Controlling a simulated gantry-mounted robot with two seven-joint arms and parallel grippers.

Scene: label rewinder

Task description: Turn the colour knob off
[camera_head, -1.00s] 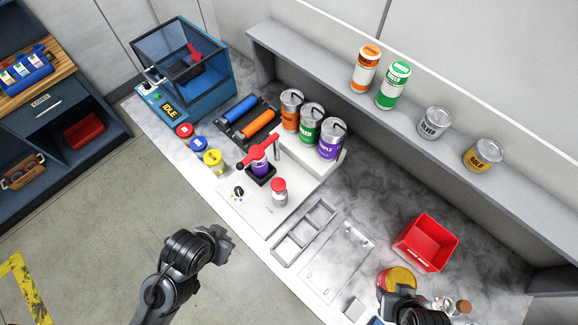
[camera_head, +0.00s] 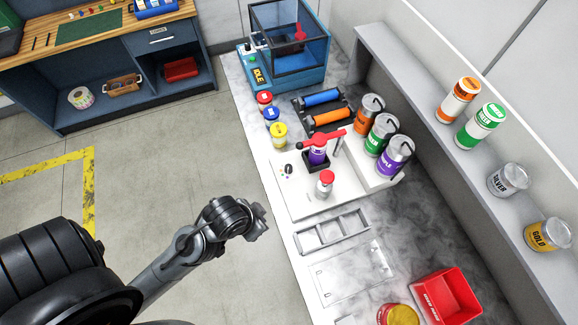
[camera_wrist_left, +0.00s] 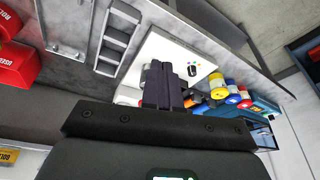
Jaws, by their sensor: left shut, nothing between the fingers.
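The colour knob (camera_head: 289,168) is a small black knob with coloured dots around it. It sits on the near-left part of the white machine panel (camera_head: 298,200). It also shows in the left wrist view as a black knob (camera_wrist_left: 192,70) on the white panel, beyond the fingers. My left gripper (camera_head: 258,222) is over the floor by the counter's left edge, apart from the knob. In the left wrist view its fingers (camera_wrist_left: 162,85) are together with nothing held. My right gripper is out of view.
A purple can (camera_head: 318,152) under a red lever and a red-capped bottle (camera_head: 325,183) stand near the knob. Small red, blue and yellow pots (camera_head: 279,134) line the counter edge. A grey rack (camera_head: 332,232) lies in front. The floor on the left is clear.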

